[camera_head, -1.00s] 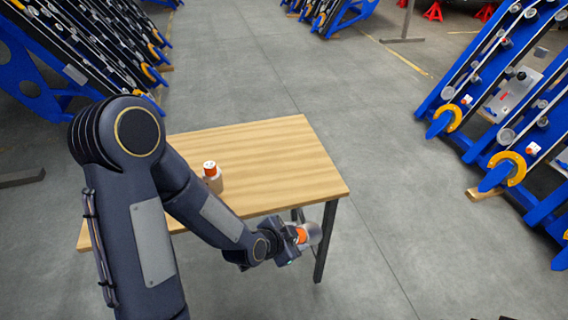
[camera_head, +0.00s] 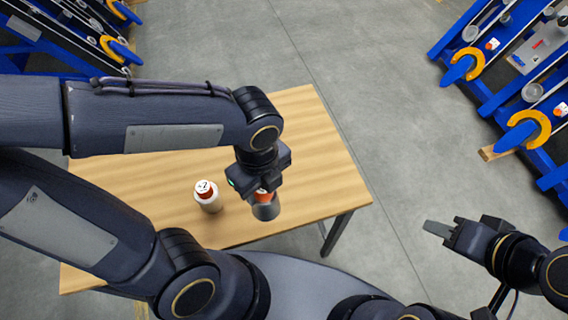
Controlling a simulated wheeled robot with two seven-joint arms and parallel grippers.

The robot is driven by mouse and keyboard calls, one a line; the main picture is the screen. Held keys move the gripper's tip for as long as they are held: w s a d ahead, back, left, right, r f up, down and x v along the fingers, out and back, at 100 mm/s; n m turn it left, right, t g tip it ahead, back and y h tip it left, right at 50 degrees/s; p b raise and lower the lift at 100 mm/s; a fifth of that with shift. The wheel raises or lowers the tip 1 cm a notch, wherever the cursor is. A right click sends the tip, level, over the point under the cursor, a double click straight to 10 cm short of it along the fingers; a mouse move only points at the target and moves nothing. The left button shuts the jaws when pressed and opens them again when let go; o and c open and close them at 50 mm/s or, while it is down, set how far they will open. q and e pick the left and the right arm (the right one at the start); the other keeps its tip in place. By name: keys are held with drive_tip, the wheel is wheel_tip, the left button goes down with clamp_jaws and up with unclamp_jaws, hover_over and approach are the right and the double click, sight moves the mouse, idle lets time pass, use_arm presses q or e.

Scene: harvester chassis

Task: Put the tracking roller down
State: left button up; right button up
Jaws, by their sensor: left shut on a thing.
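My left gripper (camera_head: 262,188) points down over the right front part of the wooden table (camera_head: 310,150). It is shut on a tracking roller (camera_head: 266,211) with an orange band and a grey lower body. The gripper hides the roller's top. I cannot tell whether its lower end touches the tabletop. A second roller (camera_head: 208,200), pale with an orange and white marked cap, stands upright on the table just left of the held one. My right gripper (camera_head: 436,228) is off the table at the lower right, apart from both rollers; its finger gap is not clear.
Blue chassis frames (camera_head: 500,100) with orange-yellow hooks (camera_head: 528,130) stand at the right. More blue frames (camera_head: 100,30) stand at the upper left. The table's far right part is bare. Grey floor (camera_head: 390,130) lies open between table and right frames.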

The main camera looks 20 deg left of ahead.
use_arm(q)
drive_tip(key=w+d+f, duration=0.1)
drive_tip(key=w+f, duration=1.1)
drive_tip(key=w, duration=0.1)
drive_tip(key=shift+w+d+f+p, duration=0.2)
drive_tip(key=shift+w+f+p, duration=0.1)
drive_tip(key=shift+f+p, duration=0.15)
drive_tip(key=o, duration=1.2)
drive_tip(key=shift+c, duration=0.2)
drive_tip(key=shift+r, duration=0.1)
